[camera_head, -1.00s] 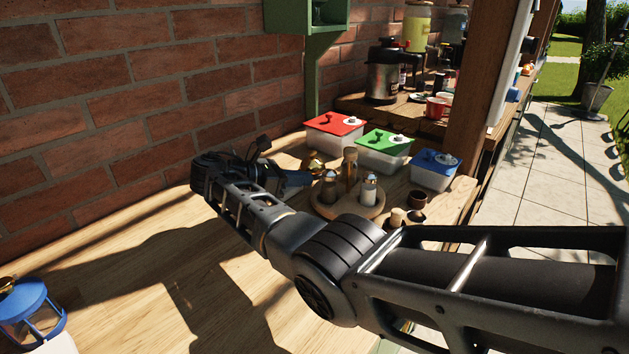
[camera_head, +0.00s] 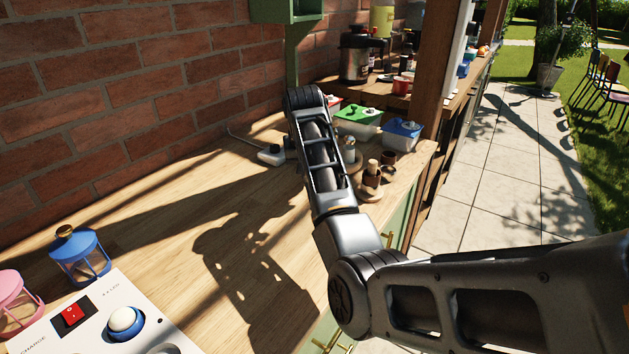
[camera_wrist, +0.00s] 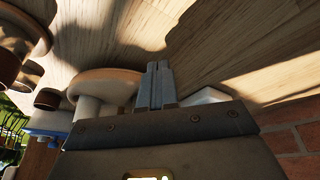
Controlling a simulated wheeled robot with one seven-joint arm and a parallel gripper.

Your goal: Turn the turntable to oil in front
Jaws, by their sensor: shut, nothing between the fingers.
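My arm hides the gripper in the head view. No oil bottle can be made out now.
Green-lidded (camera_head: 358,121) and blue-lidded (camera_head: 402,134) boxes stand behind. A white block (camera_head: 271,155) with a cable lies left.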

